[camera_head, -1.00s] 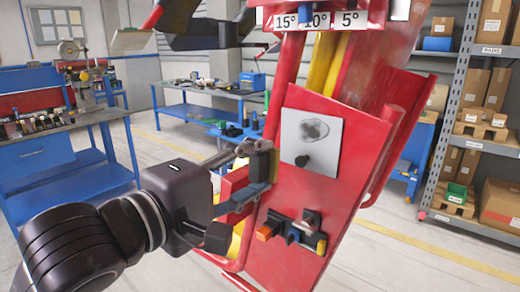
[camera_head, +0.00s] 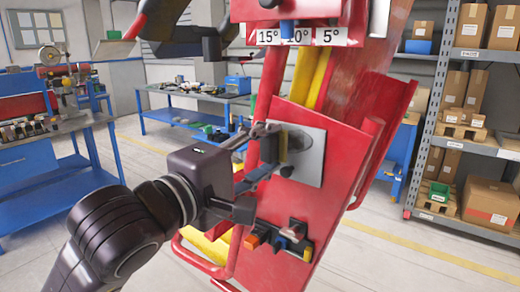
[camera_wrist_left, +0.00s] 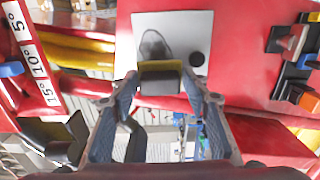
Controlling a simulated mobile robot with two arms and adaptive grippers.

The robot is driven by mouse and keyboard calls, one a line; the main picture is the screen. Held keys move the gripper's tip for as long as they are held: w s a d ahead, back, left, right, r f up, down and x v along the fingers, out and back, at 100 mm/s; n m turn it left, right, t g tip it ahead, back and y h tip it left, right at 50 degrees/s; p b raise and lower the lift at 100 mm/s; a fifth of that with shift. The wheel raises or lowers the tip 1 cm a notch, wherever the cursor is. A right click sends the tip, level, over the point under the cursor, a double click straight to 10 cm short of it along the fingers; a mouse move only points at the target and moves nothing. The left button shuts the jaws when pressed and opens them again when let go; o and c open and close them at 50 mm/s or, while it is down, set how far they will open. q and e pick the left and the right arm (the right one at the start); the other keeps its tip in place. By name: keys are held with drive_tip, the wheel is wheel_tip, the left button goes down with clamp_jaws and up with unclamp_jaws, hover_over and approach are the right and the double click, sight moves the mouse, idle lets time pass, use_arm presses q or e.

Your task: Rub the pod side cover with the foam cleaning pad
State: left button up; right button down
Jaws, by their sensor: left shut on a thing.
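The pod side cover appears as a light grey square plate (camera_head: 311,160) on the red pod panel, with a dark smudge and a black knob. It also shows in the left wrist view (camera_wrist_left: 185,25), where the smudge lies just beyond the pad. My left gripper (camera_head: 270,155) is shut on the foam cleaning pad (camera_wrist_left: 160,77), a block with a yellowish layer and a dark layer. The pad overlaps the plate's near edge in the left wrist view. I cannot tell whether it touches the plate. My right gripper is not in view.
Below the plate, a holder with several small coloured tools (camera_head: 285,240) sticks out from the red panel. An angle scale (camera_head: 300,36) is above. Red rails (camera_head: 368,150) flank the panel. Blue workbenches (camera_head: 190,110) stand behind at left, and shelving with boxes (camera_head: 465,120) at right.

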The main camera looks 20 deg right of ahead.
use_arm(q)
drive_tip(key=shift+w+d, duration=0.1)
drive_tip(key=shift+d, duration=0.05)
idle(0.6)
drive_tip(key=shift+b+x, duration=0.4)
drive_tip(key=shift+x, duration=0.4)
